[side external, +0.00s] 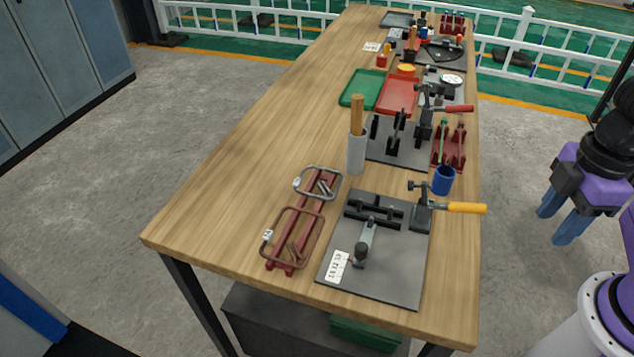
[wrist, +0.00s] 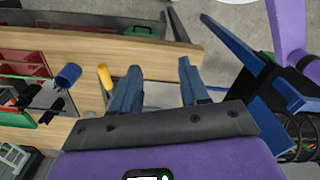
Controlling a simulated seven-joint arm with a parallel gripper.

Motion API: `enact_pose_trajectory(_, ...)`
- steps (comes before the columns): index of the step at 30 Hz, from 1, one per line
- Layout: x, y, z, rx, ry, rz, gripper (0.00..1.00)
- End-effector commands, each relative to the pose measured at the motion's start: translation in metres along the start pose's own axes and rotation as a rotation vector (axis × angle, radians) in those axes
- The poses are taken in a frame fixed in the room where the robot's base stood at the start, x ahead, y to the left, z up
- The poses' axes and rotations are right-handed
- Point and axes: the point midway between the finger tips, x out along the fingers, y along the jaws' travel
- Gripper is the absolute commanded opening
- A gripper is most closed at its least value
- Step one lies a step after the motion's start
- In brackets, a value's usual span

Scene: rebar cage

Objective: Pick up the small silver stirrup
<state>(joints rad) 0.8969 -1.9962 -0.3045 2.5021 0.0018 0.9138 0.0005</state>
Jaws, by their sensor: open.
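The small silver stirrup (side external: 339,184) is a rounded grey wire loop with a small white tag. It rests on the far end of a dark red rack (side external: 316,205) at the table's near left. A larger brown stirrup (side external: 268,236) sits on the rack's near end. My gripper (side external: 554,224) is open and empty, off the table's right side and well apart from the stirrups. Its blue fingers also show in the wrist view (wrist: 158,76), spread apart with nothing between them. Neither stirrup can be made out in the wrist view.
A dark fixture plate (side external: 390,270) with a yellow-handled clamp (side external: 466,208) lies right of the rack. A blue cup (side external: 443,181) and a grey holder (side external: 356,155) stand behind. More fixtures and trays fill the far table. The wooden top (side external: 225,170) left of the rack is clear.

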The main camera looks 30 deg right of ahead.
Motion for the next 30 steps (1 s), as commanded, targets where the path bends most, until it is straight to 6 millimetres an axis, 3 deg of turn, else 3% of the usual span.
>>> enact_pose_trajectory(5, -0.001, 0.001, -0.004, -0.008, 0.000, 0.000, 0.45)
enact_pose_trajectory(8, -0.006, 0.007, -0.022, -0.040, 0.000, 0.001, 0.45)
enact_pose_trajectory(19, -0.036, 0.059, -0.158, -0.337, -0.009, 0.002, 0.45)
enact_pose_trajectory(30, -0.043, 0.126, -0.281, -0.655, -0.020, -0.002, 0.45)
